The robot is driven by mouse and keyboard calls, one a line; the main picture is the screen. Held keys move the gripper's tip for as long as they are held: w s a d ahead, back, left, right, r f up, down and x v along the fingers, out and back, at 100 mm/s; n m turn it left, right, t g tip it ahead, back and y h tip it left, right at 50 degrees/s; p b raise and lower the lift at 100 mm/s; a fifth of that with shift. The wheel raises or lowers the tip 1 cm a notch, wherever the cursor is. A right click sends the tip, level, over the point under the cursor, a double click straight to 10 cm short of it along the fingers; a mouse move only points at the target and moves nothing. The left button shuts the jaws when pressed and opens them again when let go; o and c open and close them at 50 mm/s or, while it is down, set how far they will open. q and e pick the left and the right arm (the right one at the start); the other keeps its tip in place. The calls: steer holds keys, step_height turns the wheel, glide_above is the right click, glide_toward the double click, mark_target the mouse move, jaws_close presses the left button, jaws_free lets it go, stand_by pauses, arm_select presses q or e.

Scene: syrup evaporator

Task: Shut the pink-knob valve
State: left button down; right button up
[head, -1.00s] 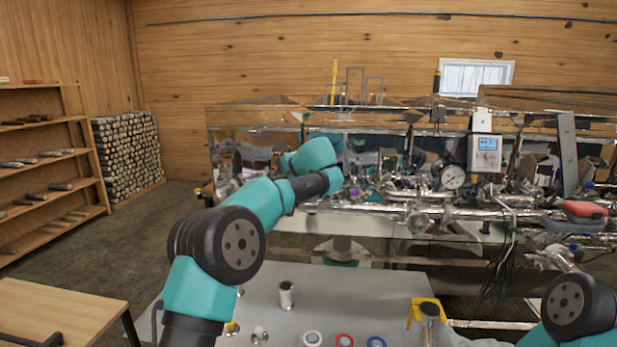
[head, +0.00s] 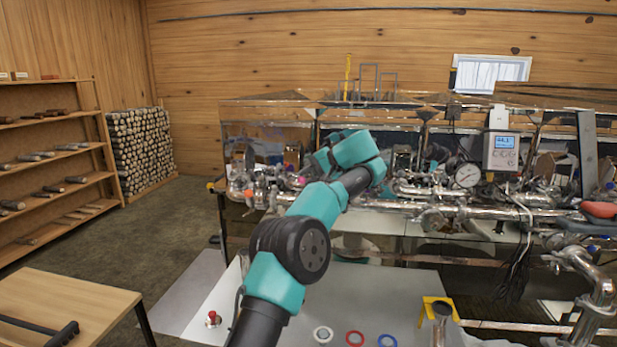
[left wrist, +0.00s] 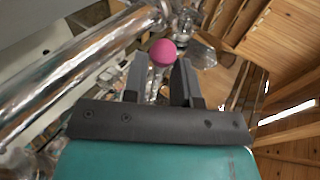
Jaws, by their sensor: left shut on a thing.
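The pink knob (left wrist: 162,52) shows in the left wrist view as a round pink ball at the tips of my left gripper (left wrist: 162,66). The two dark fingers stand on either side of it, and the gripper is shut on it. Part of the valve below the knob is hidden between the fingers. My right gripper is in neither view.
A thick shiny pipe (left wrist: 70,72) runs close beside the left finger in the left wrist view. In the head view, a round gauge (head: 467,176) and a display box (head: 502,150) stand right of my wrist. A grey table (head: 385,292) lies in front.

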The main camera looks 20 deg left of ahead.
arm_select(q)
steer(key=shift+f, duration=0.1)
stand_by(0.4)
steer(key=c, duration=0.9)
jaws_free()
steer(key=shift+a, duration=0.15)
